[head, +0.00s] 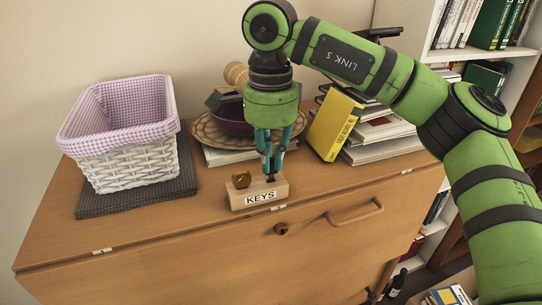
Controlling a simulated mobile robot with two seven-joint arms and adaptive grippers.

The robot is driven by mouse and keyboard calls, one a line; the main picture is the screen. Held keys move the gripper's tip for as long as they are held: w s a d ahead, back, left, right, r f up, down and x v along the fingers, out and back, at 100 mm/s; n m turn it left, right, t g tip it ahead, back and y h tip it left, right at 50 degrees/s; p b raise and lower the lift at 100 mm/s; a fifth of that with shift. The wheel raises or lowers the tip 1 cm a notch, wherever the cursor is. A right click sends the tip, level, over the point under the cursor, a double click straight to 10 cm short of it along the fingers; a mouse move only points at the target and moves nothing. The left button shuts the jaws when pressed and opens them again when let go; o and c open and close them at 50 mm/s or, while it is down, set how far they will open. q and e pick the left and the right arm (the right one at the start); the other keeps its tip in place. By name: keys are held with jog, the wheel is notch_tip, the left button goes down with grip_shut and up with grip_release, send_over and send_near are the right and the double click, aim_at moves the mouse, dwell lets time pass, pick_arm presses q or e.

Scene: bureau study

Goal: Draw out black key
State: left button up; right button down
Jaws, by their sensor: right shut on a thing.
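A small wooden block labelled KEYS (238,203) stands near the front edge of the bureau top. My right gripper (271,175) points straight down over the block's right part. Its teal fingers are shut on the black key (271,180), of which only a small dark bit shows at the fingertips. I cannot tell how deep the key sits in the block. A round brass-coloured piece (241,179) stands at the block's left end. My left gripper is not in view.
A white wicker basket (130,164) with a checked lining stands on a dark mat at the left. Behind my gripper are a woven plate (207,132) and a purple bowl (232,119). A yellow book (334,126) leans by stacked books at the right.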

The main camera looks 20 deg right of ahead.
aim_at(271, 159)
jog(key=shift+r+p, duration=1.75)
jog(key=shift+r, duration=0.6)
